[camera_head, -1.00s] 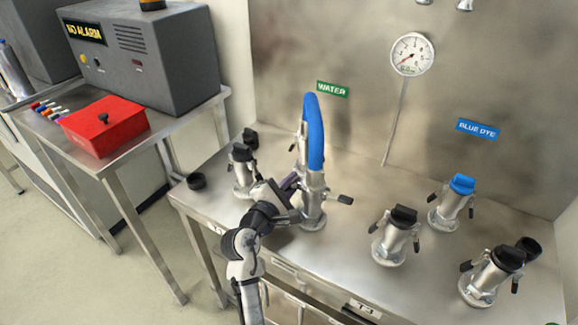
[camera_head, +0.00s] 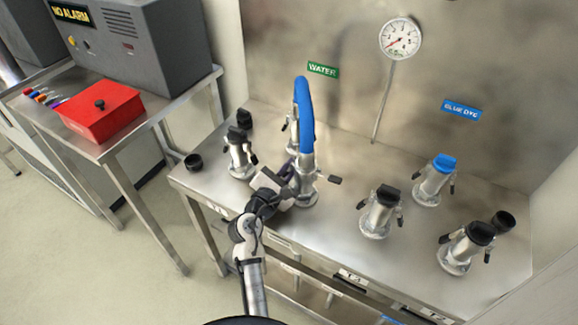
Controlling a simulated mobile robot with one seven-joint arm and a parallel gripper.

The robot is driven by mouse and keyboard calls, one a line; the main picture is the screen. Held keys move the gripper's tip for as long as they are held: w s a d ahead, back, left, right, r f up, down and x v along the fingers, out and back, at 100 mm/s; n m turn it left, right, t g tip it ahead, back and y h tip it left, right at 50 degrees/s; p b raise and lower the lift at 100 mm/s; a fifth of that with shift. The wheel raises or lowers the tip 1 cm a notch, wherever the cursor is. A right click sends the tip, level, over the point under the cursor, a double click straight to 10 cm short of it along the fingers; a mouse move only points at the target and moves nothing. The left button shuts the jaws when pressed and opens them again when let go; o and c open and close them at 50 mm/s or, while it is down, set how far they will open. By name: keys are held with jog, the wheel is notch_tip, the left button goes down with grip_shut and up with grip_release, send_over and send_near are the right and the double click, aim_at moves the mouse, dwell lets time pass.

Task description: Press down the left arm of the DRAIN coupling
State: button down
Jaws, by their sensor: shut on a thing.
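The blue hose (camera_head: 305,112) arches from a coupling at the back near the green WATER sign to a silver coupling (camera_head: 307,188) at the front of the steel bench. I cannot read a DRAIN label. This front coupling's right arm (camera_head: 335,180) sticks out to the right with a black grip. My gripper (camera_head: 285,184) is at the left side of this coupling, shut on what appears to be its left arm. The jaws hide that arm, so its angle cannot be told.
Black-capped couplings stand left (camera_head: 240,158) and right (camera_head: 381,212) of the hose coupling; another (camera_head: 466,248) stands further right. A blue-capped coupling (camera_head: 434,180) is behind. A loose black cap (camera_head: 193,161) lies at the bench's left. A red box (camera_head: 101,113) sits on the side table.

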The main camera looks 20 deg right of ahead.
jog(key=c, duration=1.5)
grip_release()
jog(key=shift+c, duration=0.2)
jog(key=shift+f+b, duration=0.1)
jog(key=shift+b, duration=0.4)
